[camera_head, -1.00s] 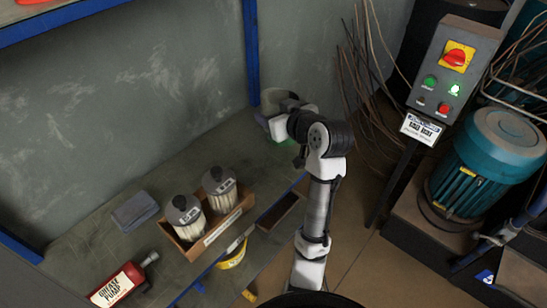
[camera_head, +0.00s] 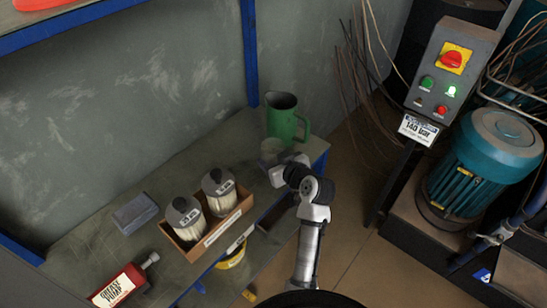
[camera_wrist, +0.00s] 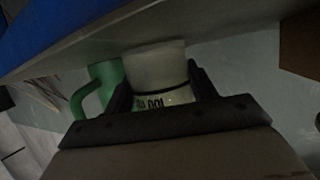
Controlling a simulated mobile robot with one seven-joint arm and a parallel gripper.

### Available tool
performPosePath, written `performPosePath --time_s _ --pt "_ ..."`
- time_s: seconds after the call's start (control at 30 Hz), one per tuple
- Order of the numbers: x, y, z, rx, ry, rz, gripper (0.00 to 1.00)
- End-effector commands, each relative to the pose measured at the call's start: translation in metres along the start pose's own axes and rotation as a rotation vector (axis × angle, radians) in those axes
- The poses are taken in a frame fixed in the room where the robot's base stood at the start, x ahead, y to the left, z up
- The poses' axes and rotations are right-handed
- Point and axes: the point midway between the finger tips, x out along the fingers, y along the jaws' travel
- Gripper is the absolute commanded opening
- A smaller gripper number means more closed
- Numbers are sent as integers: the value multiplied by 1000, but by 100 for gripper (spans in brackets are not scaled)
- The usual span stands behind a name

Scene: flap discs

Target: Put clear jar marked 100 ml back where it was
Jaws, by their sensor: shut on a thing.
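The clear jar (camera_wrist: 155,70) is between the fingers of my gripper (camera_wrist: 160,88) in the wrist view, with part of a "100" marking showing, upside down in that picture. My gripper is shut on it. In the head view the jar (camera_head: 271,148) shows as a pale shape just beyond my gripper (camera_head: 277,167), over the right end of the bench. I cannot tell whether the jar touches the bench top.
A green jug (camera_head: 284,122) stands close behind the jar. A cardboard box (camera_head: 217,232) with two lidded filter-like cylinders, a grey block (camera_head: 135,213) and a red grease pump container (camera_head: 120,286) are on the bench (camera_head: 165,168). A blue post (camera_head: 250,50) rises behind.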

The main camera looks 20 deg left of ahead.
Motion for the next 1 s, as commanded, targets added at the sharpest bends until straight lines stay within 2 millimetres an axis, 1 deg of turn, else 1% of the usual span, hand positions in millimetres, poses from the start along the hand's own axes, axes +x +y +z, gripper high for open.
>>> performPosePath --time_s 0.17,0.3,0.33,0.47,0.5,0.73,0.87,0.97,1.0 --pt "0 0 -1 0 1 0 31" --pt "2 0 4 0 1 0 31" --pt "2 0 3 0 1 0 59" --pt "1 0 2 0 1 0 76" --pt "1 0 2 0 1 0 78" --pt "1 0 2 0 1 0 78" --pt "-2 0 -3 0 1 1 78" --pt "-16 1 1 0 2 4 78" --pt "-24 1 1 0 3 5 78"
